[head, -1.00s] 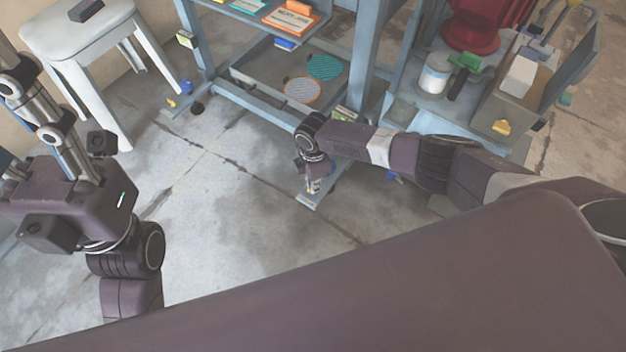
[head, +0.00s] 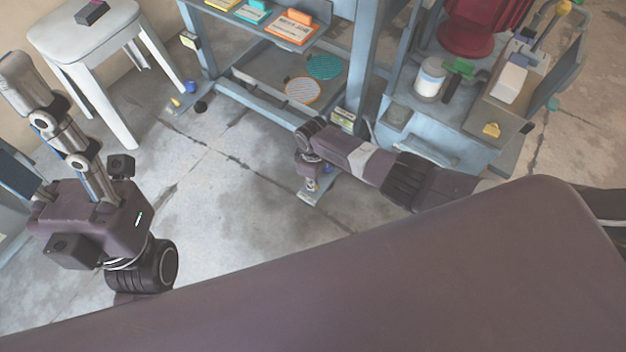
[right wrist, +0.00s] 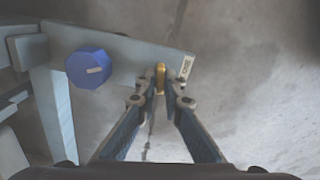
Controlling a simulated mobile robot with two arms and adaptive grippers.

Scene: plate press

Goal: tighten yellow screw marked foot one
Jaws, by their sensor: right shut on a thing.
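The small yellow screw (right wrist: 160,77) sits at the end of a grey-blue foot plate (right wrist: 128,55) in the right wrist view. My right gripper (right wrist: 160,84) is shut on it, with a fingertip on each side. A small label (right wrist: 186,67) lies just right of the screw; its text is too small to read. In the head view my right gripper (head: 311,184) points down at the foot and hides the screw. My left gripper (head: 48,125) is at the left, away from the press; its fingertips do not show clearly.
A blue knob (right wrist: 88,68) stands on the same foot plate, left of my fingers. Another foot with a yellow screw (head: 175,102) and a blue knob (head: 190,87) is further left. A white stool (head: 84,45) stands behind. The floor between is clear.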

